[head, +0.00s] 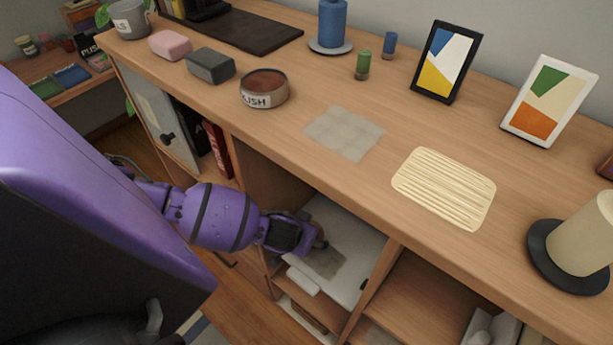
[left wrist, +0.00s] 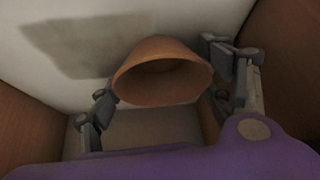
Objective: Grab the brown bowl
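The brown bowl (left wrist: 162,72) is in the middle of the left wrist view, with its rim toward the camera. My left gripper (left wrist: 160,75) is open, with one finger on each side of the bowl. The fingers are close to its sides; I cannot tell whether they touch it. In the head view my left gripper (head: 308,237) reaches into an open compartment under the desktop, and the hand mostly hides the bowl there. My right gripper is in neither view.
The wooden desktop (head: 300,185) overhangs the compartment, and a wooden divider (head: 368,285) stands right of my gripper. A white box (head: 303,281) lies below the hand. On top are a round tin (head: 264,88), frames (head: 445,62) and a lamp-like cylinder (head: 585,235).

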